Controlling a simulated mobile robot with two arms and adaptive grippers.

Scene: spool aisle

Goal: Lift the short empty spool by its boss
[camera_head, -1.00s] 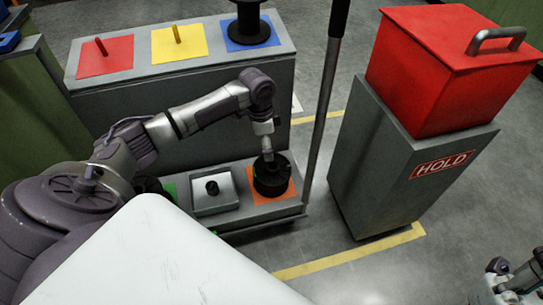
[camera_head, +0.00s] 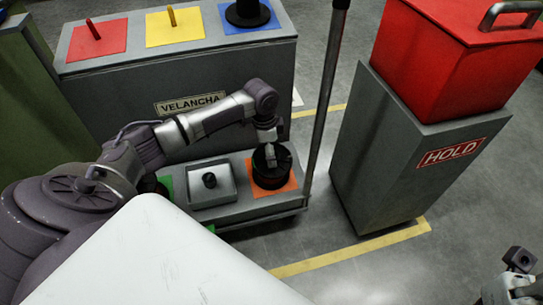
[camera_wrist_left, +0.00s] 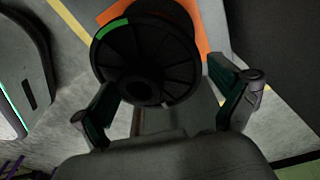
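A short black spool (camera_head: 271,178) stands on an orange square on the low grey cart. My left gripper (camera_head: 270,156) is right above its top, close to it. In the left wrist view, the spool's round flange (camera_wrist_left: 150,55), with a green mark on its rim, lies just ahead of and between the fingers. The left fingers (camera_wrist_left: 163,95) are spread wide, one on each side, with the spool's hub hole near the lower flange edge. No firm grip shows. My right gripper (camera_head: 522,275) is partly in view at the lower right corner; its finger opening is unclear.
A dark post (camera_head: 325,100) stands close on the right. Beyond it is a grey HOLD stand (camera_head: 395,160) with a red box (camera_head: 440,60). Another black spool (camera_head: 248,14) stands on the rear bench.

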